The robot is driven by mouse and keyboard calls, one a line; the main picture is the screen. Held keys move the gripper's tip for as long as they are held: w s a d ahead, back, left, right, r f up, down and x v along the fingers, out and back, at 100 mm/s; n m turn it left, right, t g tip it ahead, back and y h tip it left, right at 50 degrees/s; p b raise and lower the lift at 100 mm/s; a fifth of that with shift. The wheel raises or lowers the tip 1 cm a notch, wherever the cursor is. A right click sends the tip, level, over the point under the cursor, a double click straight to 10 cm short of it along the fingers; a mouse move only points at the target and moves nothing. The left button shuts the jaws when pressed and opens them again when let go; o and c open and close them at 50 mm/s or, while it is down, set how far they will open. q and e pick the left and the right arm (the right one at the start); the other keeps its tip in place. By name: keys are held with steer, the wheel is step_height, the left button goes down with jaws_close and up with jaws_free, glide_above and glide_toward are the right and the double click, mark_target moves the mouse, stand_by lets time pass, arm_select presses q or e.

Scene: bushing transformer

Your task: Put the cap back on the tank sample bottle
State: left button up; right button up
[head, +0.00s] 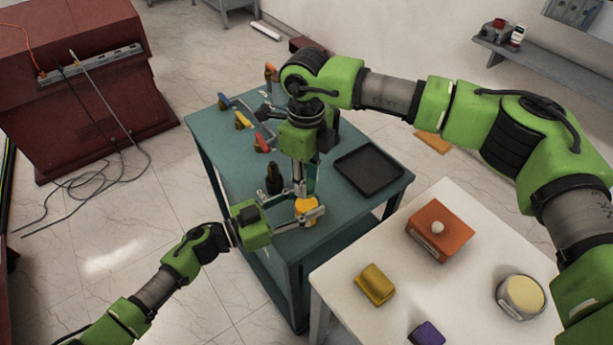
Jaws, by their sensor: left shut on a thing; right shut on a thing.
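The tank sample bottle (306,208), amber-yellow, stands near the front edge of the teal table. My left gripper (304,216) comes in from the left, low over the table, and is shut on the bottle with its fingers around the sides. My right gripper (300,188) points straight down just above the bottle and is shut on the cap. The cap is mostly hidden by the fingers, and I cannot tell whether it touches the bottle's mouth.
A dark bottle (274,180) stands close left of my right gripper. A black tray (369,169) lies to the right on the teal table (237,172). Valves with coloured handles (243,120) stand behind. A white table (343,281) in front holds an orange box (440,230).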

steer(key=m, duration=3.2)
steer(key=shift+m, duration=0.3)
steer(key=o, duration=0.7)
steer(key=shift+f, duration=0.1)
steer(key=shift+c, duration=0.2)
